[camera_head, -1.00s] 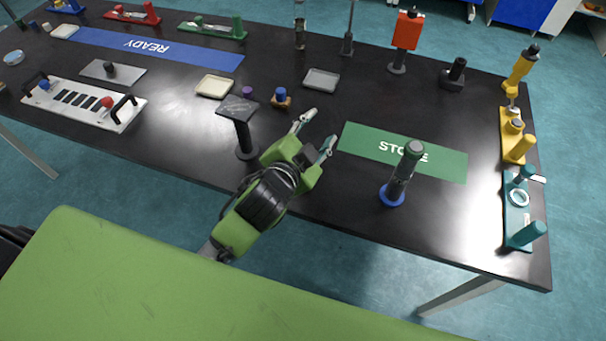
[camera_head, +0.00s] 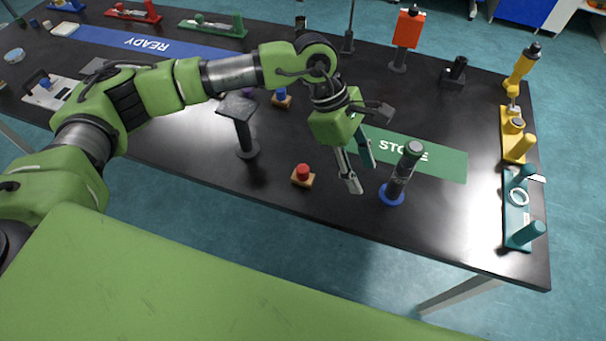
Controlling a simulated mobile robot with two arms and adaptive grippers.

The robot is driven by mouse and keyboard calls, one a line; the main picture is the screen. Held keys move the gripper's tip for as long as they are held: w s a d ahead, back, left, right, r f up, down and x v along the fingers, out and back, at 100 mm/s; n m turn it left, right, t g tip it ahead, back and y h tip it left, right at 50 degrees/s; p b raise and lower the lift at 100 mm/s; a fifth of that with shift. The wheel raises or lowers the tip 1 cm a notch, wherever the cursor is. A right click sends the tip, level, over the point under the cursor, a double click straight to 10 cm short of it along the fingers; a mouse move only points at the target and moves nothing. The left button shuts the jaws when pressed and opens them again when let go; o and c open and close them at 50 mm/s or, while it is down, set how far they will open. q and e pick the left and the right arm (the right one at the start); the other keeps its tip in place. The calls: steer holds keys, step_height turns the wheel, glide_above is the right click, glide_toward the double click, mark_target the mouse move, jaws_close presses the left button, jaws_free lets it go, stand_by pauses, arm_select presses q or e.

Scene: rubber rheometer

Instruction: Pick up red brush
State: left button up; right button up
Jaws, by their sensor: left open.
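The red brush (camera_head: 303,174), a small wooden block with a red knob, stands on the black table near its front edge. My left gripper (camera_head: 362,178) is open and empty, pointing down to the right of the red brush and apart from it. Its fingers are near the grey cylinder with a blue base (camera_head: 401,174). My right gripper is not in view.
A black stand with a flat top (camera_head: 241,125) is left of the red brush. A blue-knobbed brush (camera_head: 281,97) stands farther back. A green "STORE" mat (camera_head: 445,165) lies behind the gripper. Teal (camera_head: 518,215) and yellow (camera_head: 514,140) fixtures line the right edge.

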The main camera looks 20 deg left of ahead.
arm_select(q)
steer(key=w+a+t+y, duration=0.1)
steer(key=w+a+y, duration=0.2)
steer(key=a, duration=0.4)
steer(key=w+a+y, duration=0.2)
steer(key=a, duration=0.5)
steer(key=p, duration=0.2)
glide_above(303, 168)
steer(key=f, duration=0.6)
steer(key=shift+w+a+f, duration=0.25)
steer(key=shift+w, duration=0.05)
steer(key=shift+f+p, duration=0.3)
steer(key=shift+f, duration=0.3)
steer(key=shift+s+d+f+p, duration=0.1)
steer(key=shift+f+p, duration=0.15)
steer(key=shift+p, duration=0.05)
steer(key=f+p, duration=0.2)
steer(key=f, duration=0.1)
steer(key=shift+s+f, duration=0.2)
steer(key=shift+f, duration=0.1)
steer(key=shift+d+f, duration=0.1)
steer(key=shift+f, duration=0.45)
steer(key=c, duration=1.2)
